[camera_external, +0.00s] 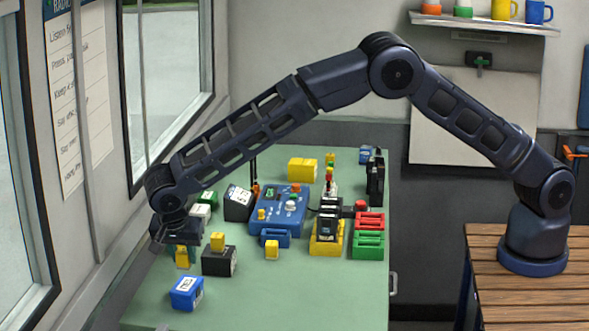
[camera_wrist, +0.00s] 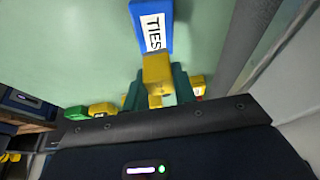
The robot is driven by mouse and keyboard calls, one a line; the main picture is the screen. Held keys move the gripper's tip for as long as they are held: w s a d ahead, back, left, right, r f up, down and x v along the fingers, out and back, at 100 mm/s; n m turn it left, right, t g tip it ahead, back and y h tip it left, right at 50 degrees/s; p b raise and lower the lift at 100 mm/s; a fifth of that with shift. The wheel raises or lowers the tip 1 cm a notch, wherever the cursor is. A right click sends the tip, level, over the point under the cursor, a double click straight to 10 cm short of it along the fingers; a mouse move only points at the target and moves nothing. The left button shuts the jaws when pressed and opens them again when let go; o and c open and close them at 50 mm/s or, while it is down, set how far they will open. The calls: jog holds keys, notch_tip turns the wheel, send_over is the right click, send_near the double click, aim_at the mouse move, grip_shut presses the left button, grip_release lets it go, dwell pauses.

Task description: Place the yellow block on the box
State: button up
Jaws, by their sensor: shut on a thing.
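My gripper (camera_external: 181,248) hangs at the left side of the green table, its teal fingers shut on a yellow block (camera_external: 182,260). In the wrist view the yellow block (camera_wrist: 157,69) shows between the fingers. Whether it touches the table is hard to tell. A blue box (camera_external: 187,292) with a white label lies on the table in front of my gripper. The wrist view shows it as a blue box (camera_wrist: 150,24) labelled TIES, just beyond the block. A black box (camera_external: 219,262) stands right of my gripper, with another yellow block (camera_external: 217,242) on top.
A blue control panel (camera_external: 280,212) fills the middle of the green table (camera_external: 300,295). Red and green trays (camera_external: 368,244) and a yellow-based black device (camera_external: 327,230) stand to its right. A small yellow piece (camera_external: 272,249) lies nearby. Windows flank the left.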

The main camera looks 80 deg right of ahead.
aim_at(185, 270)
jog(key=shift+f, duration=2.1)
jog(key=shift+f, duration=0.15)
jog(key=o, duration=1)
